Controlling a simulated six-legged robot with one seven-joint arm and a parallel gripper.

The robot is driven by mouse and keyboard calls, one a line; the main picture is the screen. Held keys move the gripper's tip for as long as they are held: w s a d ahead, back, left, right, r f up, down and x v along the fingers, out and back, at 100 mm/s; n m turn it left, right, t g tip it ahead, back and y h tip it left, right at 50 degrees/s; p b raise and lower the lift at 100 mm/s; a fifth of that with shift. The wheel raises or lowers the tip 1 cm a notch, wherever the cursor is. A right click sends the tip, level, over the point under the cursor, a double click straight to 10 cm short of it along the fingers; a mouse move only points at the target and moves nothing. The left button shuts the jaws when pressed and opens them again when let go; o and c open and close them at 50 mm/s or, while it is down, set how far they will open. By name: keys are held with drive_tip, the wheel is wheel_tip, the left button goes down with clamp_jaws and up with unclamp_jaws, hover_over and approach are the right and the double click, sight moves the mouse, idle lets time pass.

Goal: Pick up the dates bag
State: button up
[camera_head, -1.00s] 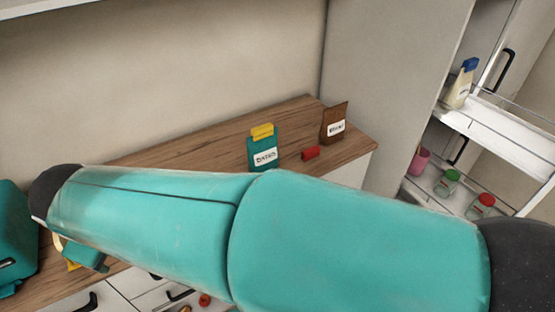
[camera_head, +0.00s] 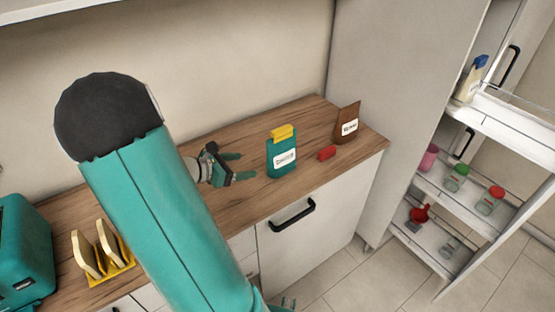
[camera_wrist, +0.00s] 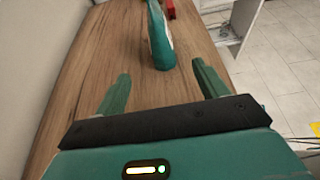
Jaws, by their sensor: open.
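A teal bag (camera_head: 282,158) with a yellow clip on top stands upright on the wooden counter. Its white label is small but seems to read dates. My gripper (camera_head: 248,166) is open just left of the bag, with its fingers pointing towards it. In the wrist view the bag (camera_wrist: 161,42) stands edge-on ahead, lined up between the two open fingers (camera_wrist: 161,72). The bag is beyond the fingertips, and nothing is between the fingers. The bag's top is cut off in the wrist view.
A red clip (camera_head: 327,153) and a brown bag (camera_head: 347,125) are right of the teal bag. A yellow toast rack (camera_head: 108,268) and a teal toaster (camera_head: 24,250) are at left. The pull-out shelves (camera_head: 470,190) at right hold jars. The counter (camera_head: 262,199) near the bag is clear.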

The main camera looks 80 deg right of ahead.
sight(267, 162)
drive_tip(key=x, duration=0.7)
drive_tip(key=shift+s+d, duration=0.1)
drive_tip(key=shift+s, duration=0.25)
drive_tip(key=shift+s+d+f, duration=0.25)
drive_tip(key=shift+d+f, duration=0.05)
drive_tip(key=shift+d, duration=0.15)
drive_tip(key=x, duration=0.5)
drive_tip(key=shift+s, duration=0.1)
drive_tip(key=shift+r, duration=0.1)
drive_tip(key=c, duration=1.4)
drive_tip(key=shift+r, duration=0.1)
